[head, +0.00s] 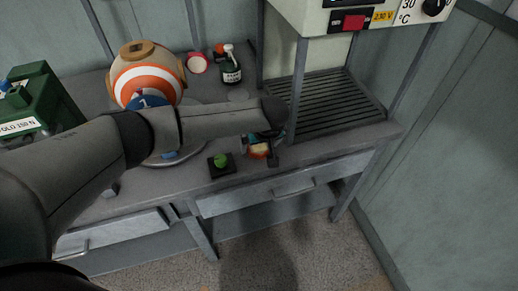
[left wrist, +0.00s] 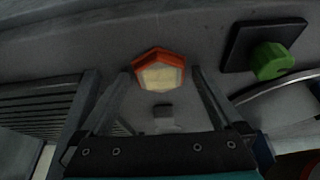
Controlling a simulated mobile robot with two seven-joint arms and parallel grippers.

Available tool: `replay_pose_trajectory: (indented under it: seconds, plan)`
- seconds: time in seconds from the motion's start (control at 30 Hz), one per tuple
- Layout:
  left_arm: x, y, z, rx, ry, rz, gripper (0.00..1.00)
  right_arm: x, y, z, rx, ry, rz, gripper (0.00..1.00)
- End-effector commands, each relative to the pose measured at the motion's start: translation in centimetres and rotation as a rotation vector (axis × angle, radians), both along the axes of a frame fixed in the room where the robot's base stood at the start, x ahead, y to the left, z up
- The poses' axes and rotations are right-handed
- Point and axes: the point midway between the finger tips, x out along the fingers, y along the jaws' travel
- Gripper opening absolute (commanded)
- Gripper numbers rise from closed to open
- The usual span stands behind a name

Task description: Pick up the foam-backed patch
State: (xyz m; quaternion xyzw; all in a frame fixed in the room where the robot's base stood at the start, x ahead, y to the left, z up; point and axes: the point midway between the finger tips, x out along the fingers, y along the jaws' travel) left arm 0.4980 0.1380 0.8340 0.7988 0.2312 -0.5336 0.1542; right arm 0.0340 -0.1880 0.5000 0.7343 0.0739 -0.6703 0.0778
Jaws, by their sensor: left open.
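The patch is a small five-sided piece with an orange-red rim and a cream face; in the head view the patch (head: 259,151) lies near the front edge of the grey bench. In the left wrist view the patch (left wrist: 160,76) sits between and just beyond the fingertips. My left gripper (head: 260,146) hangs over the patch, its fingers spread to either side; it also shows open and empty in the left wrist view (left wrist: 160,73). I cannot tell the exact height of the fingertips above the bench. My right gripper is not in view.
A green knob on a black square plate (head: 214,172) lies left of the patch. A large orange-and-white ball (head: 150,75) stands at the back left, near a green box (head: 42,100). A dark bottle (head: 232,72) stands behind my arm. A slatted rack (head: 338,112) under a heater-like machine is at right.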

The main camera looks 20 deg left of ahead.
Motion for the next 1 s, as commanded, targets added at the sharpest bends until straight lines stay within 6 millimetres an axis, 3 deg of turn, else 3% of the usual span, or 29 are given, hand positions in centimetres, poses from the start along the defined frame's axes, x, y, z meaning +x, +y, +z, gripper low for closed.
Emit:
replay_pose_trajectory:
  seconds: [0.17,0.83,1.0]
  plan:
    - [0.01,-0.03,0.07,-0.001,0.000,0.000,0.99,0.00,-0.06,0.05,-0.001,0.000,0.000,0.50]
    - [-0.02,-0.03,0.05,0.000,0.000,-0.001,0.23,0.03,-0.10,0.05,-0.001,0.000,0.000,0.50]
    - [-0.01,-0.02,0.06,0.000,0.000,-0.001,0.21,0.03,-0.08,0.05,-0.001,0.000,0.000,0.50]
